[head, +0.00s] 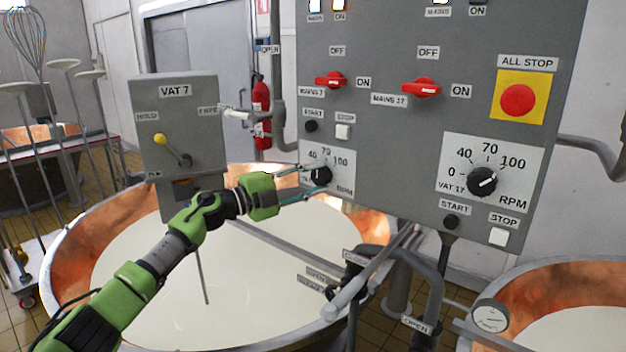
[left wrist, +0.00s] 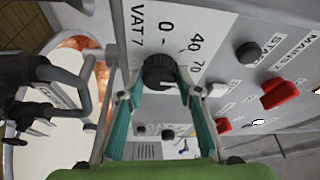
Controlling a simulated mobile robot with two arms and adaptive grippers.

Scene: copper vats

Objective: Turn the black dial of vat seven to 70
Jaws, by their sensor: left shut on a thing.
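The black dial of vat seven (head: 321,175) is on a white scale plate on the grey panel, with 40, 70 and 100 readable in the head view. In the left wrist view the dial (left wrist: 158,71) shows from close by, with VAT 7, 0, 40 and 70 around it. My left gripper (head: 315,180) is shut on this dial, one finger on each side of it. The fingertips also show in the left wrist view (left wrist: 158,84). I cannot make out where the dial's pointer stands. My right gripper is not in view.
The vat 17 dial (head: 482,181) sits to the right on the same panel. Red mains switches (head: 422,88), a black start button (head: 311,126), a white stop button (head: 343,132) and the red all-stop button (head: 517,99) are nearby. A copper vat (head: 70,262) lies below my arm.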

